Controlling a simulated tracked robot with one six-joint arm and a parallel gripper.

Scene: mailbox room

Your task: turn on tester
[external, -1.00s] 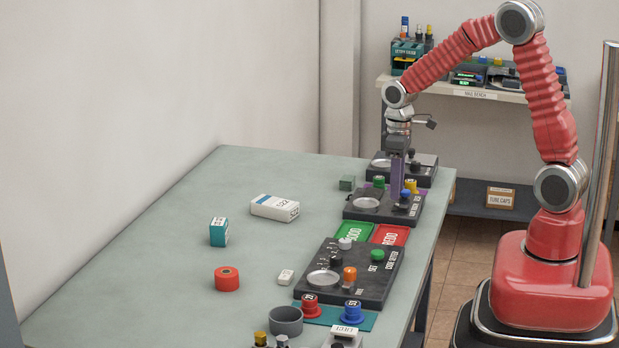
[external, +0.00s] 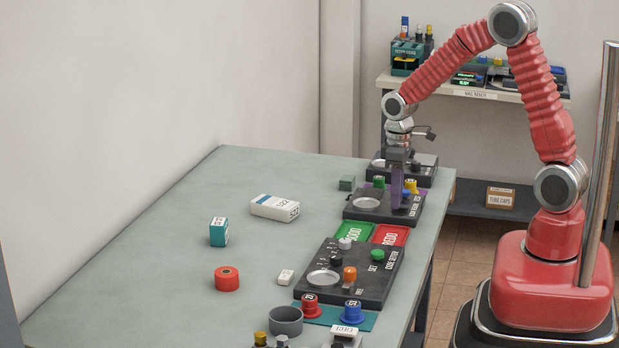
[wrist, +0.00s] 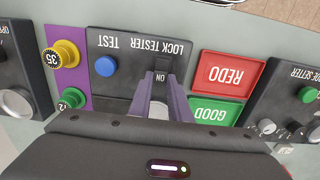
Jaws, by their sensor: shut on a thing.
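The lock tester (external: 352,214) is a dark panel at the far right part of the table. In the wrist view, the lock tester (wrist: 119,82) shows its name, a blue TEST button (wrist: 105,66) and an ON label (wrist: 161,77). My gripper (wrist: 160,92) points down at the panel by the ON label, its purple fingers close together. It is shut on the small ON switch, which the fingers mostly hide. In the external view my gripper (external: 397,203) is low over the tester, beside its round silver plate (external: 366,203).
Green GOOD (wrist: 214,112) and red REDO (wrist: 222,75) trays lie beside the tester. A code setter (external: 375,290) stands nearer the camera. Yellow (wrist: 66,54) and green (wrist: 71,99) caps stand on a purple strip. The table's left side has free room around a few boxes.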

